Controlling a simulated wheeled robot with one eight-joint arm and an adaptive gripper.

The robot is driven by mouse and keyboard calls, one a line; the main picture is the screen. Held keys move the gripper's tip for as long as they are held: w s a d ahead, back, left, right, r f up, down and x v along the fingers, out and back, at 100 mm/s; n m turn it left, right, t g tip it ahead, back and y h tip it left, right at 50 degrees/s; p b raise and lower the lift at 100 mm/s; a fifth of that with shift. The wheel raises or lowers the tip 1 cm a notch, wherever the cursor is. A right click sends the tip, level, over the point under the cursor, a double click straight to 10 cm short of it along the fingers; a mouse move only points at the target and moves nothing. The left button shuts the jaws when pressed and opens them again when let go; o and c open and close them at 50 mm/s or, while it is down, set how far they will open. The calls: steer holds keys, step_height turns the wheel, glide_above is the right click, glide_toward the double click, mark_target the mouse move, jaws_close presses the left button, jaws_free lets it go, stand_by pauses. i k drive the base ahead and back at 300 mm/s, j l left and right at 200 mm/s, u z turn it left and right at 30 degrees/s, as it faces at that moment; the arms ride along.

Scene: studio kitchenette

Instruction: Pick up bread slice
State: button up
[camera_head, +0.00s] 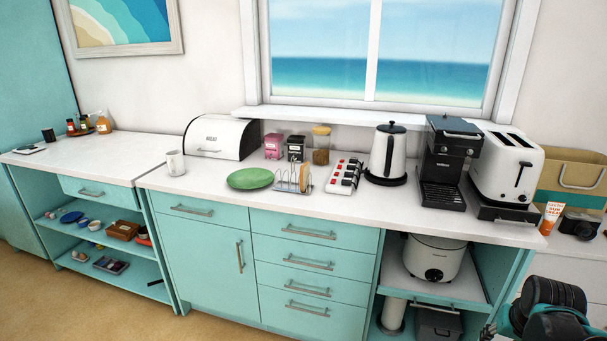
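A wire toast rack (281,186) stands on the white counter, just right of the green plate. A narrow tan-brown shape at its right end looks like a bread slice (304,178), upright between the wires and seen nearly edge-on. Part of my arm shows at the bottom right corner, with what looks like the edge of my gripper (489,331) at the frame's bottom. It is far from the rack, in front of the cabinets. Its fingers are mostly cut off, so its opening cannot be told.
Around the rack on the counter (222,188) are a green plate (250,179), a white mug (176,163), a bread bin (222,138), a red-and-white block (344,177) and a kettle (388,152). A coffee machine (443,165) and toaster (507,165) stand further right.

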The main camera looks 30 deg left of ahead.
mark_target(305, 169)
steer(key=u, duration=1.25)
